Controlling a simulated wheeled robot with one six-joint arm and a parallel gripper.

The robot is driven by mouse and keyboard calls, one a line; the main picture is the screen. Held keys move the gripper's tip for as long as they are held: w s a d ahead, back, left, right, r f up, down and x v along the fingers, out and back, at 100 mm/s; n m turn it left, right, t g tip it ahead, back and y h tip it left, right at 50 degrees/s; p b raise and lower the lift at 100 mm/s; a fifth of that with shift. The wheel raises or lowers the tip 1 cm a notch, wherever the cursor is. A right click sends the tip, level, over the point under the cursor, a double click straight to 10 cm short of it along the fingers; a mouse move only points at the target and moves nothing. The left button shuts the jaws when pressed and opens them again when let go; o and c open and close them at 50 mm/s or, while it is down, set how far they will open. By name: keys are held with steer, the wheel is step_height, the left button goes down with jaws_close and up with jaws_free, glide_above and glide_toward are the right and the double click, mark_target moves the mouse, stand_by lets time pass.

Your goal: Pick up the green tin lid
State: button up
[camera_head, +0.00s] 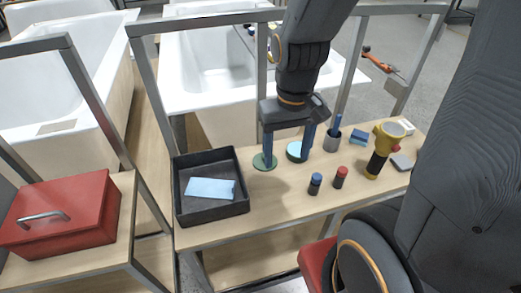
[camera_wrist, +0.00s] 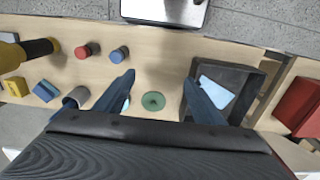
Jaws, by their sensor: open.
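The green tin lid (camera_head: 263,162) is a flat round disc lying on the wooden bench top, just right of the black tray. My gripper (camera_head: 287,160) points down over the bench with its two blue fingers apart and nothing held between them. In the head view the left finger overlaps the lid, so part of it is hidden. In the wrist view the lid (camera_wrist: 153,101) lies between the open fingers (camera_wrist: 158,78), seen whole, with a small darker mark at its middle. Whether the fingertips touch the bench cannot be told.
A round tin with a pale blue top (camera_head: 296,150) stands close beside the right finger. The black tray (camera_head: 213,213) holds a light blue sheet (camera_head: 210,188). A grey cup (camera_head: 332,142), blue-capped bottle (camera_head: 315,184), red-capped bottle (camera_head: 340,177) and yellow-black torch (camera_head: 379,155) stand rightward.

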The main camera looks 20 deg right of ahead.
steer(key=o, duration=0.5)
steer(key=w+f+p, duration=0.1)
steer(key=w+f, duration=0.1)
steer(key=w, duration=0.5)
steer(key=shift+f+m, duration=0.2)
steer(key=shift+m, duration=0.6)
steer(key=w+f, duration=0.2)
steer(key=w, duration=0.1)
steer(key=w+f, duration=0.2)
steer(key=w, duration=0.1)
steer(key=w+f+p, duration=0.1)
steer(key=w+f, duration=0.1)
steer(key=f, duration=0.1)
steer(key=shift+w+d, duration=0.1)
steer(key=shift+w, duration=0.3)
steer(key=shift+w+f+p, duration=0.15)
steer(key=shift+f+p, duration=0.35)
steer(key=shift+f, duration=1.5)
steer(key=shift+w+f+p, duration=0.15)
steer(key=shift+f+p, duration=0.3)
steer(key=shift+f, duration=1.5)
